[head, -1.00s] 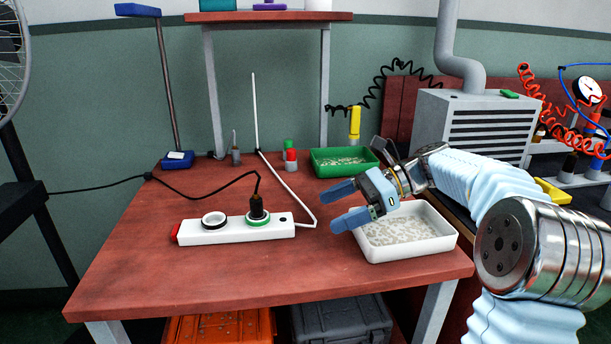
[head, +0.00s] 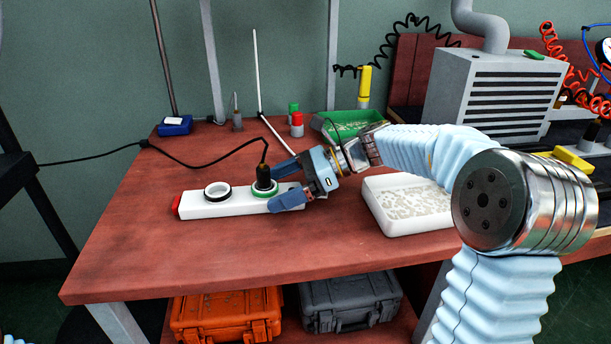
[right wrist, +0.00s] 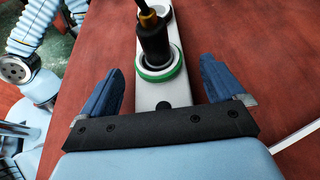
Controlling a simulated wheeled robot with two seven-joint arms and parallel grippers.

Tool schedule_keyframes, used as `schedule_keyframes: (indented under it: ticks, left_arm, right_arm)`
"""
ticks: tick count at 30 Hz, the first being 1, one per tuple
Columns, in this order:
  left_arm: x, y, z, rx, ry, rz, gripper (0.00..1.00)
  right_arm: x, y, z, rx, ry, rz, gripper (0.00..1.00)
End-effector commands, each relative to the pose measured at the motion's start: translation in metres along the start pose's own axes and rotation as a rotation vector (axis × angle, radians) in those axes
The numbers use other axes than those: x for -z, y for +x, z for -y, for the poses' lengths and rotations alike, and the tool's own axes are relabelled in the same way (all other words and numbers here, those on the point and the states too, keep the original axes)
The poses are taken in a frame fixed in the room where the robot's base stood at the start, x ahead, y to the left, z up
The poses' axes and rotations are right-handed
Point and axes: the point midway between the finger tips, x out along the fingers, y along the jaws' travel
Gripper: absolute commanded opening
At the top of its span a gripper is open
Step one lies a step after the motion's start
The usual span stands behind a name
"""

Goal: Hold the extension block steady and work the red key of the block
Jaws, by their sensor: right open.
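The white extension block (head: 240,203) lies on the red-brown table, with its red key (head: 176,206) at the left end. A black plug (head: 263,177) with a cable stands in the green-ringed socket; the other socket, with a pale ring (head: 217,191), is empty. My right gripper (head: 281,184) is open at the block's right end. In the right wrist view its fingers (right wrist: 163,88) lie one on each side of the block (right wrist: 150,92), with gaps showing and no visible contact. The red key is out of that view. My left gripper is not in view.
A white tray (head: 372,206) of pale bits stands right of the gripper. A green tray (head: 345,133), red-capped bottle (head: 297,126) and blue item (head: 175,125) are farther back. The plug's black cable runs left over the table. The table front is clear.

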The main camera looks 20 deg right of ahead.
Motion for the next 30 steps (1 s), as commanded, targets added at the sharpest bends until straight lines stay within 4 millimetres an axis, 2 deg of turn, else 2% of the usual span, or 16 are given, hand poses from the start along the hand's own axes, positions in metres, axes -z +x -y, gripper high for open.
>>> schedule_keyframes:
  ticks: [3, 6, 14, 17, 29, 30]
  left_arm:
    - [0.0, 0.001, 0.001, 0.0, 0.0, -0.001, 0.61]
    - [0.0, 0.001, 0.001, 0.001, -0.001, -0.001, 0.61]
    - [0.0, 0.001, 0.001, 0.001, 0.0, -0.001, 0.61]
    - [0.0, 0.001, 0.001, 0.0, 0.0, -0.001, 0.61]
    - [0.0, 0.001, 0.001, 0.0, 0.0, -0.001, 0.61]
    - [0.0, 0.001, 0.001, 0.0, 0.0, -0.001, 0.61]
  right_arm:
    - [0.0, 0.013, 0.0, -0.002, 0.0, 0.0, 0.96]
    - [0.001, 0.017, 0.0, -0.001, 0.0, -0.001, 0.96]
    - [0.0, 0.019, 0.0, 0.0, 0.0, 0.0, 0.96]
    - [0.0, 0.018, 0.0, 0.0, 0.0, 0.0, 0.83]
    - [0.0, 0.018, 0.0, 0.0, 0.0, 0.0, 0.22]
    - [0.0, 0.018, 0.0, 0.0, 0.0, 0.0, 0.66]
